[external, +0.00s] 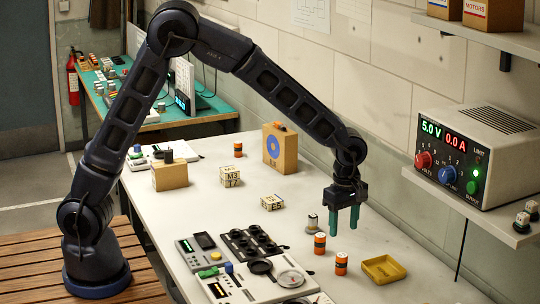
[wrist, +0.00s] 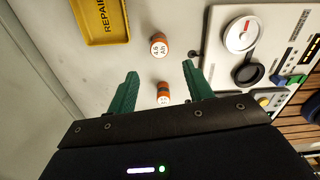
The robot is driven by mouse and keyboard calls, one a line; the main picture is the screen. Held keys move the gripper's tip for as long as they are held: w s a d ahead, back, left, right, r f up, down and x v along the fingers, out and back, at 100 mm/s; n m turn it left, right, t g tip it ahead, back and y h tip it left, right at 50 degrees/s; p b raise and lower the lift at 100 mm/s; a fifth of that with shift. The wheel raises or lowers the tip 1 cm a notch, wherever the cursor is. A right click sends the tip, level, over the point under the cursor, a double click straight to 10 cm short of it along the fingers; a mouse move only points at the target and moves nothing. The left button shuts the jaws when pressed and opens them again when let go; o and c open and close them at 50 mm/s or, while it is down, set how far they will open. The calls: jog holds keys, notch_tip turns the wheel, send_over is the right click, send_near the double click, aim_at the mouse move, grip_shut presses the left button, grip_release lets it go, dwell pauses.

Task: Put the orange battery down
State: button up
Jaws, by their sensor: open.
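My gripper (external: 343,231) hangs above the bench with its green fingers pointing down, apart and empty. It also shows in the wrist view (wrist: 160,70). One orange battery with a dark band (external: 320,243) stands upright on the bench; in the wrist view an orange battery (wrist: 164,94) lies between the lines of the fingers, with no visible contact. A second orange battery (external: 341,263) stands nearer the yellow tray; it also shows in the wrist view (wrist: 158,46), with a marked white top. A third orange battery (external: 238,149) stands far back on the bench.
The yellow tray (external: 384,269), marked REPAIR in the wrist view (wrist: 103,18), sits right of the batteries. Instrument panels (external: 252,263) fill the left front. A power supply (external: 465,158) sits on the wall shelf.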

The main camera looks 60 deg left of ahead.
jog(key=s+a+r+m+t+h, duration=0.1)
jog(key=s+a+r+m+t, duration=0.1)
jog(key=s+a+r+m, duration=1.2)
jog(key=s+a+r+m+t, duration=0.1)
jog(key=s+a+r+m, duration=0.1)
jog(key=s, duration=0.6)
jog(key=s+a+r+m, duration=0.1)
jog(key=s+a+r, duration=0.1)
jog(key=s+a, duration=0.3)
jog(key=s+a+r+m+t+y, duration=0.1)
jog(key=s+a, duration=0.3)
jog(key=s, duration=0.7)
jog(key=shift+r+m+t, duration=0.3)
jog(key=shift+r+m, duration=0.5)
jog(key=shift+r, duration=0.1)
jog(key=shift+o, duration=0.4)
